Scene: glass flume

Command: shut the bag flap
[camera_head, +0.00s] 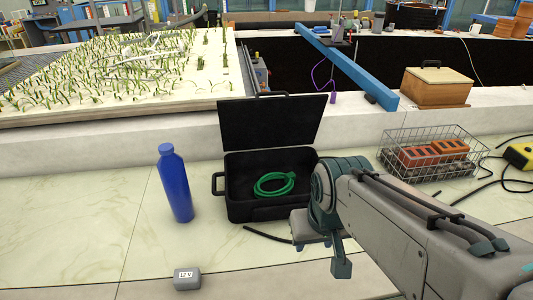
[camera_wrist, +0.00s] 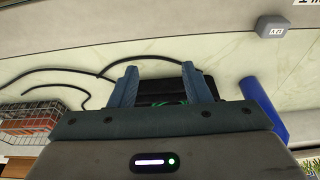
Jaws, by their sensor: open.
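The black bag (camera_head: 240,213) stands on the pale marble-look counter in the head view. Its flap (camera_head: 272,122) is up, tilted slightly back behind the open body. A coiled green hose (camera_head: 274,184) lies inside. My gripper (camera_head: 322,247) is at the bag's front right, apart from the flap as far as I can see. My arm hides the bag's right side. In the wrist view my gripper (camera_wrist: 159,70) has its two blue-grey fingers spread with nothing between them. Part of the dark bag (camera_wrist: 174,82) shows behind them, mostly hidden by the gripper body.
A blue bottle (camera_head: 174,184) stands left of the bag. A small grey 12 V block (camera_head: 187,279) lies at the front. A wire basket (camera_head: 431,158) with orange blocks and a yellow device (camera_head: 520,156) are to the right. Black cable pieces lie on the counter. The front left is clear.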

